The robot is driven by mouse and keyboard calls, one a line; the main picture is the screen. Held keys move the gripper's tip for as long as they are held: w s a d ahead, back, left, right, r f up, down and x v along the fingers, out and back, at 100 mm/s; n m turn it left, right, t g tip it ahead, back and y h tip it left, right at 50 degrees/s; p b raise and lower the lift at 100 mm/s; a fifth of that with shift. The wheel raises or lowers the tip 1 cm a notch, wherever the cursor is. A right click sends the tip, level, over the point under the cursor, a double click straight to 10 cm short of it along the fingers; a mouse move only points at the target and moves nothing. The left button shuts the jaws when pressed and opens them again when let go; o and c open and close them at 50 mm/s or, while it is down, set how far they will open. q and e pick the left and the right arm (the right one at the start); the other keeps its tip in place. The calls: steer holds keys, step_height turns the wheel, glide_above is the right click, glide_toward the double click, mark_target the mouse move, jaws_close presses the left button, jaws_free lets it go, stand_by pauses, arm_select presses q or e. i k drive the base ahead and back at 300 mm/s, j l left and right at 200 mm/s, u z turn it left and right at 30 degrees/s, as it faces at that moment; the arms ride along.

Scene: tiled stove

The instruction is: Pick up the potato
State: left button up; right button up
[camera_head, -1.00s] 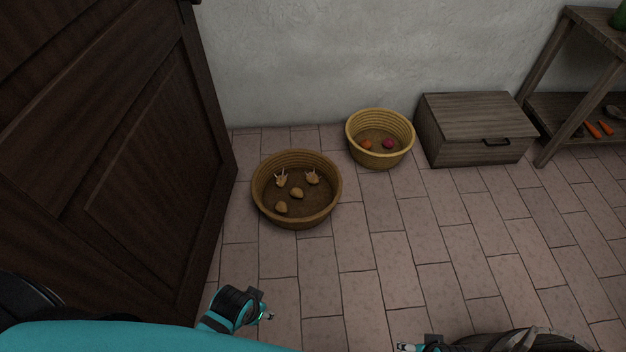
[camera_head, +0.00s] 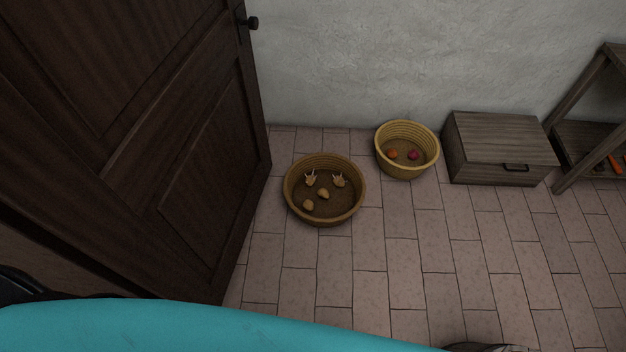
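Several potatoes lie in a round brown basket (camera_head: 358,208) on the tiled floor, near the middle of the head view. Two of them, one potato (camera_head: 322,194) near the centre and one (camera_head: 308,205) at the front left, are plain. Two more behind, a left one (camera_head: 311,179) and a right one (camera_head: 339,181), have pale sprout-like spikes. Neither gripper shows now. A turquoise part of my body fills the bottom left of the view. Nothing is in contact with the potatoes.
A dark wooden door (camera_head: 160,130) stands left of the basket. A lighter basket (camera_head: 432,167) with an orange and a dark red item sits behind right. A wooden chest (camera_head: 497,135) and a shelf (camera_head: 590,130) stand further right. The floor (camera_head: 440,270) in front is clear.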

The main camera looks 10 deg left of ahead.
mark_target(338, 181)
steer(key=i+l+u, duration=0.15)
steer(key=u, duration=0.35)
steer(key=i+l+u, duration=0.3)
steer(key=u, duration=0.2)
steer(key=i+l+u, duration=0.15)
steer(key=l+u, duration=0.2)
steer(key=u, duration=0.15)
